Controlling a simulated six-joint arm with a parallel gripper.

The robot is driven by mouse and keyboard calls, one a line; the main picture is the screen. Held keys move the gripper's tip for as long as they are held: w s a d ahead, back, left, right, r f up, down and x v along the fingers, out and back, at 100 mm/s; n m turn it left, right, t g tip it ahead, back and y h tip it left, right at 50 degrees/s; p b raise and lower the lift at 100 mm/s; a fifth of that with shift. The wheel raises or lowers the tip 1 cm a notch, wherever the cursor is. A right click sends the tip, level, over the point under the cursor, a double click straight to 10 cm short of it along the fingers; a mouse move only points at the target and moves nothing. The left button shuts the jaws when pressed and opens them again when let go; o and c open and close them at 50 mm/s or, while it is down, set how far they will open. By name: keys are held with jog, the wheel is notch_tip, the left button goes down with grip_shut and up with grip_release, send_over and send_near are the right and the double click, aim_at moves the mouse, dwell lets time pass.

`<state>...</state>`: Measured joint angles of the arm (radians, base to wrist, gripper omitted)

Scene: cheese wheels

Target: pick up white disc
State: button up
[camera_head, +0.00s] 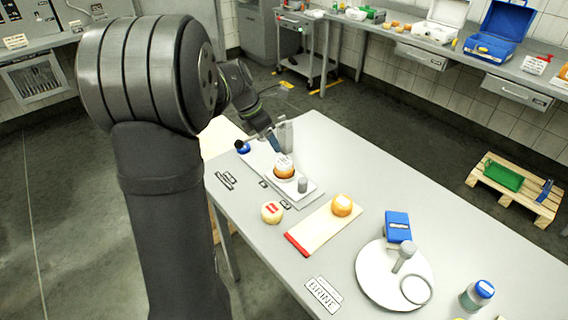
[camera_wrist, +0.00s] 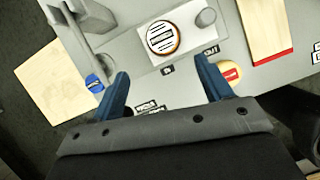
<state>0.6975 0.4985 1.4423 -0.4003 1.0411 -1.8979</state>
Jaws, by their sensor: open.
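A small white disc with black stripes (camera_wrist: 160,36) lies on top of an orange-brown cheese wheel (camera_wrist: 176,47). The disc also shows in the head view (camera_head: 284,160), with the wheel (camera_head: 284,173) under it on a white board (camera_head: 310,191). My gripper (camera_wrist: 161,66) is open and empty. In the wrist view its two blue fingers point toward the wheel, which lies beyond the fingertips. In the head view my gripper (camera_head: 273,142) is above and behind the disc. A larger white round plate (camera_head: 379,287) lies toward the front right of the table.
A grey cylinder (camera_head: 302,185) stands close to the wheel, and a grey upright (camera_head: 286,136) behind it. A cheese with a red label (camera_head: 271,212) and an orange cheese (camera_head: 342,204) on a cutting board (camera_head: 318,228) are nearby. The table's right rear is clear.

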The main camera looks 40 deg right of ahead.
send_over(283, 161)
jog(key=a, duration=0.2)
jog(key=f, duration=0.3)
jog(key=w+f, duration=0.1)
jog(key=f, duration=0.1)
jog(key=shift+a+f, duration=0.1)
jog(key=shift+a, duration=0.05)
jog(key=x, duration=0.5)
jog(key=shift+s, duration=0.25)
jog(key=c, duration=1.1)
